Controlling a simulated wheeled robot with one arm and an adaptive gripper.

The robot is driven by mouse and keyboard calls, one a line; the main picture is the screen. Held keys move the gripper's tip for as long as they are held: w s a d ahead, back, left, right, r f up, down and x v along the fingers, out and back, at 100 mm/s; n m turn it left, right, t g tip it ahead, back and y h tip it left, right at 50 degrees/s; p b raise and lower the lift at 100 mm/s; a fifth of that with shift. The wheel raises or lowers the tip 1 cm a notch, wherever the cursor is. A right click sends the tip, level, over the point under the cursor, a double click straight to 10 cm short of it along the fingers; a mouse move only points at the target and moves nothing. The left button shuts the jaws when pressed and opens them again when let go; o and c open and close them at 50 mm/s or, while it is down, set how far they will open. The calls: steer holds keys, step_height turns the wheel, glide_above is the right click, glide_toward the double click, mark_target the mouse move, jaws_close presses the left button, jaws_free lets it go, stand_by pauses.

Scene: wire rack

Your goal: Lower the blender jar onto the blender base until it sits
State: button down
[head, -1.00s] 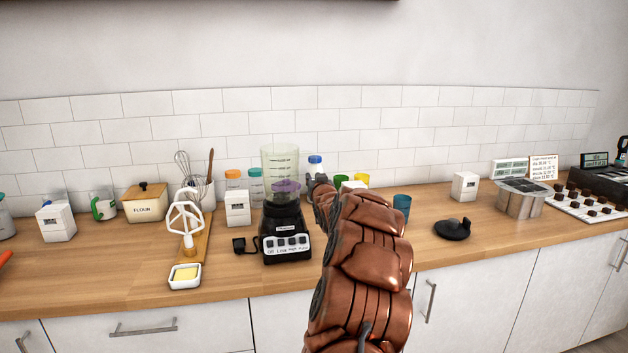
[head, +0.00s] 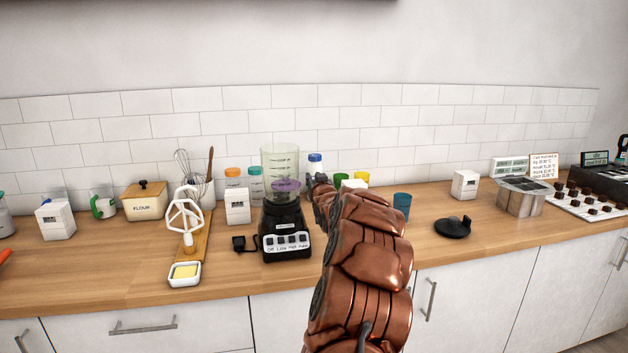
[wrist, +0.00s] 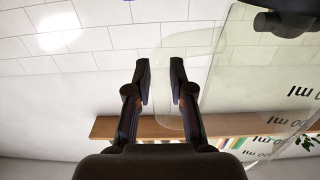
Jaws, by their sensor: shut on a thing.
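The blender jar (head: 280,162) is clear, pale green and upright, with measuring marks and something purple low inside it. In the head view it stands directly above the black blender base (head: 287,242), its lower end meeting the base's top. I cannot tell whether it is fully seated. My gripper (head: 316,186) is at the jar's right side, partly hidden by my arm. In the wrist view my gripper (wrist: 161,85) is shut on the jar's clear handle, with the marked jar wall (wrist: 285,95) to the right.
A butter dish (head: 184,273) and a white beater (head: 184,222) on a board are left of the base. A white box (head: 237,206) and lidded jars stand behind. A blue cup (head: 402,204) and black lid (head: 453,227) are at right. Bare counter lies in front.

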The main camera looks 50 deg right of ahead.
steer(key=shift+r, duration=0.15)
jaws_free()
stand_by(0.9)
stand_by(0.9)
steer(key=b+v, duration=0.7)
steer(key=v, duration=0.1)
stand_by(1.2)
steer(key=shift+s+a, duration=0.1)
steer(key=v, duration=1.1)
steer(key=shift+s+a, duration=0.3)
